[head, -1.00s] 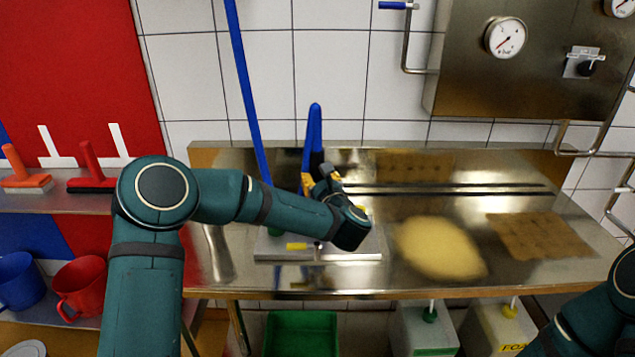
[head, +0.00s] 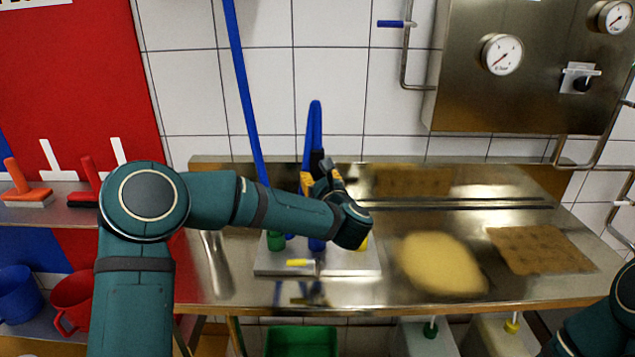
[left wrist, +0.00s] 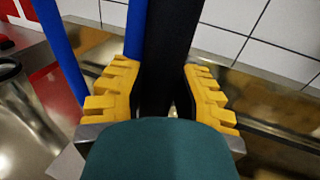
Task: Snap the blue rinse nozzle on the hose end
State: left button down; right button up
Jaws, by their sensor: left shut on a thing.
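My left gripper (head: 316,184) is shut on the black end part (left wrist: 168,50) of the blue hose. In the left wrist view its yellow fingers stand on both sides of this upright black part. The blue hose (head: 238,75) hangs down along the wall, and a blue loop (head: 314,125) rises above the gripper. The blue nozzle (head: 316,244) shows just below my left wrist, over the grey plate (head: 350,264). My arm hides the gap between it and the hose end, so I cannot tell whether they touch. My right gripper is out of view.
A green nozzle (head: 276,241) stands left on the plate, and a yellow piece (head: 300,262) sits at its front. A pale yellow cheese-like lump (head: 440,263) and a brown mat (head: 541,250) lie to the right on the steel table (head: 400,297). A gauge panel (head: 530,90) hangs behind.

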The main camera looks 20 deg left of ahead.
pick_arm(q)
jog(key=shift+r, duration=1.35)
